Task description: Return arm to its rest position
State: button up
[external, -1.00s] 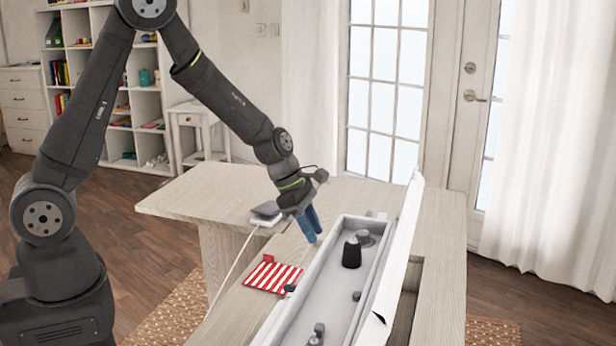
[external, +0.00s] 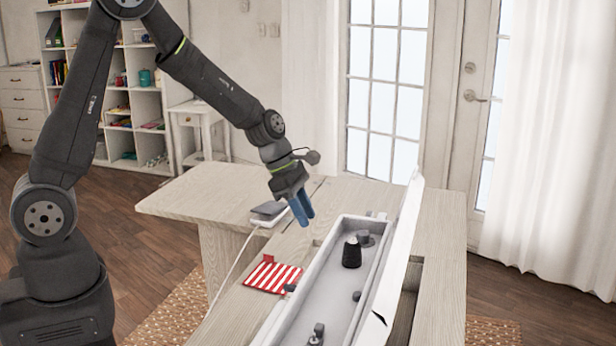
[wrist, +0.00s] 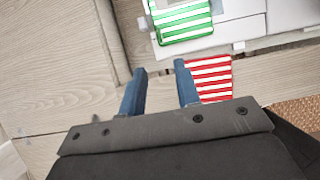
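My arm reaches over the wooden table (external: 210,205) from the left in the external view. My gripper (external: 305,218), with blue fingers pointing down, hangs above the table, left of the long grey tray-like box. In the wrist view the fingers of my gripper (wrist: 160,68) stand apart with nothing between them. A red-and-white striped cloth (external: 272,275) lies on the table below my gripper. It also shows in the wrist view (wrist: 212,80), partly behind the right finger.
The long grey box (external: 310,285) holds a black spool-like piece (external: 351,253) and several small parts. A white panel (external: 398,255) stands upright along its right side. A green-and-white striped piece (wrist: 183,20) shows in the wrist view. A small grey device (external: 268,212) with a cable sits left of my gripper.

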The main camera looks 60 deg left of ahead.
jog(key=x, duration=1.1)
jog(key=shift+s+a+f, duration=0.15)
jog(key=shift+s+a, duration=0.05)
jog(key=shift+a, duration=0.05)
jog(key=shift+s+a, duration=1)
jog(key=shift+s, duration=0.05)
